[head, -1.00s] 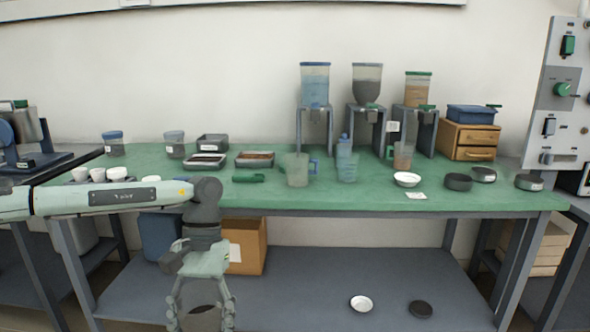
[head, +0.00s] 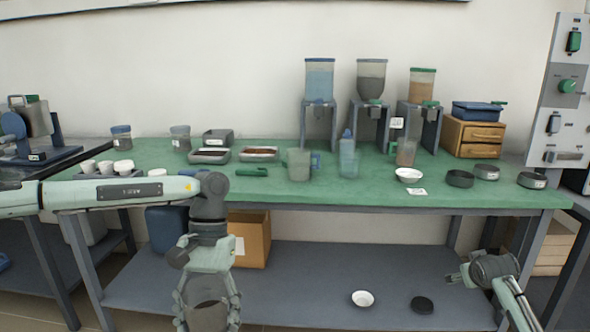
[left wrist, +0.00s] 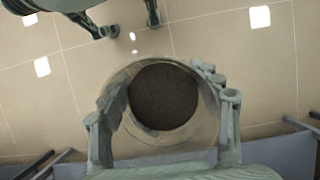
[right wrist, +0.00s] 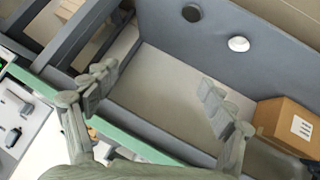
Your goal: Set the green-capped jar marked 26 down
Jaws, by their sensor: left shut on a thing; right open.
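My left gripper (head: 208,302) is shut around a clear round jar (head: 207,317) with dark contents, held low in front of the green-topped bench. In the left wrist view, the fingers sit on both sides of the jar (left wrist: 163,96), above tiled floor. I look onto dark brown, grainy-looking contents inside a clear rim. No green cap and no number 26 can be made out on it. My right gripper (head: 464,273) is open and empty, low at the bench's right front; its spread fingers also show in the right wrist view (right wrist: 152,95).
The bench top (head: 330,190) has free room along its front edge, left of the white bowl (head: 409,175). Cups, trays (head: 209,156) and hopper dispensers (head: 320,80) stand behind. The lower shelf (head: 310,285) holds a cardboard box (head: 250,238), a small white dish and a dark lid.

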